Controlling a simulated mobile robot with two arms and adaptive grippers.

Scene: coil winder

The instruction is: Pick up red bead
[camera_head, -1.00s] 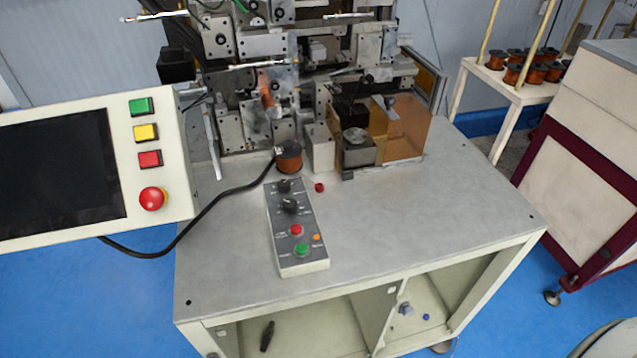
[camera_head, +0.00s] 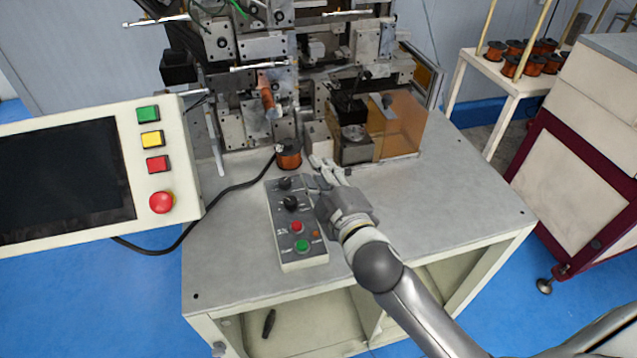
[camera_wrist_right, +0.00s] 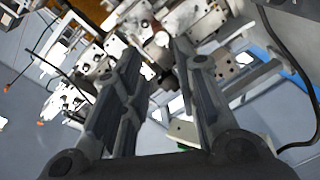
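The red bead cannot be seen now. In the earlier head view it lay on the grey table top (camera_head: 440,205), right of the control box's upper end, where my right gripper now blocks the view. My right gripper (camera_head: 328,164) reaches in over the table, beside the control box and in front of the winding machine. In the right wrist view, the two fingers of my right gripper (camera_wrist_right: 157,52) stand apart with nothing seen held between them. My left gripper is not in view.
The control box (camera_head: 287,258) with knobs and buttons stands close left of my right gripper. A copper spool (camera_head: 288,157) and the winding machine (camera_head: 353,147) with its orange guard (camera_head: 402,125) are just beyond. A screen panel (camera_head: 157,180) is at the left. The table's right part is clear.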

